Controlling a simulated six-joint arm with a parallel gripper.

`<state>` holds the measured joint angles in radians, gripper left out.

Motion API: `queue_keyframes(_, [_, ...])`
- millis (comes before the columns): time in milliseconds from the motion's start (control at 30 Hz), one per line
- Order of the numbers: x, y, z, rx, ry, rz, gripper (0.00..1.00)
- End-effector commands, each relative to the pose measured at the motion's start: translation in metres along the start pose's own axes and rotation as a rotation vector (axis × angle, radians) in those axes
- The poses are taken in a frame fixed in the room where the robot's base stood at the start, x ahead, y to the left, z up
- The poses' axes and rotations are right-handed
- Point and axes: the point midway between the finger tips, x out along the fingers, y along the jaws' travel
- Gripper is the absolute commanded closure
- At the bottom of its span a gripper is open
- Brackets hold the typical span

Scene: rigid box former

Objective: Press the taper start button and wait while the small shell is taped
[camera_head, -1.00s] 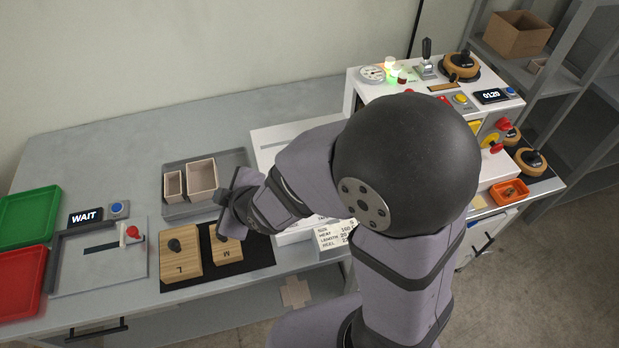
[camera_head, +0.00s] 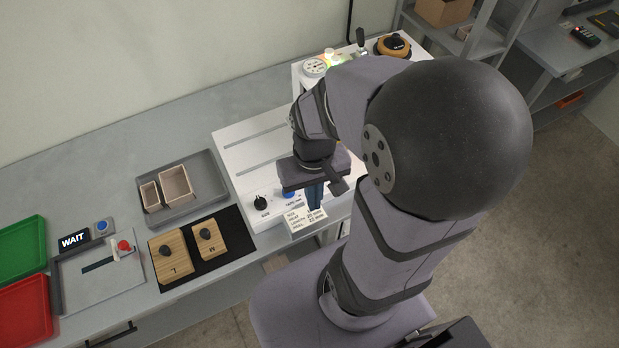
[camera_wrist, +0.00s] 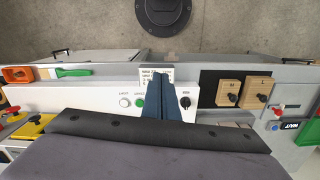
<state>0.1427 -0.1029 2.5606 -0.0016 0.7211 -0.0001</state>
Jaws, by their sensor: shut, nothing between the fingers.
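The white machine (camera_head: 262,150), with long slots in its top, stands at the centre. Its front strip carries a black knob (camera_head: 260,202) marked SIZE and a blue button (camera_head: 289,194). My gripper (camera_head: 315,204) is shut and empty, pointing down just right of the blue button, apparently apart from it. In the wrist view the shut fingers (camera_wrist: 160,110) hang over the front strip, between a green button (camera_wrist: 140,102) and the black knob (camera_wrist: 185,103); the blue button is hidden there. A small open shell (camera_head: 151,196) stands beside a larger shell (camera_head: 176,185) in the grey tray (camera_head: 207,162).
A settings card (camera_head: 303,219) stands at the machine's front edge, close to my fingers. Wooden blocks L (camera_head: 170,258) and M (camera_head: 208,240) lie on a black mat. A display reads WAIT (camera_head: 74,239). The button box at the back right is partly hidden by my arm.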

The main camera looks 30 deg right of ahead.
Motion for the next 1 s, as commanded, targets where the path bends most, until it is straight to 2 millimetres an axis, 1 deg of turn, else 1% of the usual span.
queue_keyframes(33, [0.015,0.010,0.004,0.049,-0.025,-0.002,1.00])
queue_keyframes(167, [0.043,0.035,0.016,0.175,-0.094,-0.015,1.00])
queue_keyframes(300, [0.075,0.059,0.028,0.348,-0.167,-0.056,1.00])
queue_keyframes(400, [0.098,0.067,0.029,0.524,-0.207,-0.127,1.00])
queue_keyframes(467, [0.112,0.068,0.026,0.653,-0.227,-0.187,1.00])
queue_keyframes(500, [0.119,0.068,0.020,0.750,-0.237,-0.236,1.00])
queue_keyframes(567, [0.125,0.066,0.009,0.865,-0.241,-0.304,1.00])
queue_keyframes(600, [0.128,0.065,0.001,0.933,-0.240,-0.347,1.00])
queue_keyframes(667, [0.130,0.063,-0.014,1.025,-0.234,-0.410,1.00])
queue_keyframes(733, [0.129,0.061,-0.034,1.117,-0.220,-0.484,1.00])
queue_keyframes(867, [0.117,0.056,-0.075,1.236,-0.173,-0.610,1.00])
queue_keyframes(900, [0.113,0.056,-0.088,1.267,-0.152,-0.647,1.00])
queue_keyframes(1000, [0.099,0.058,-0.117,1.332,-0.100,-0.732,1.00])
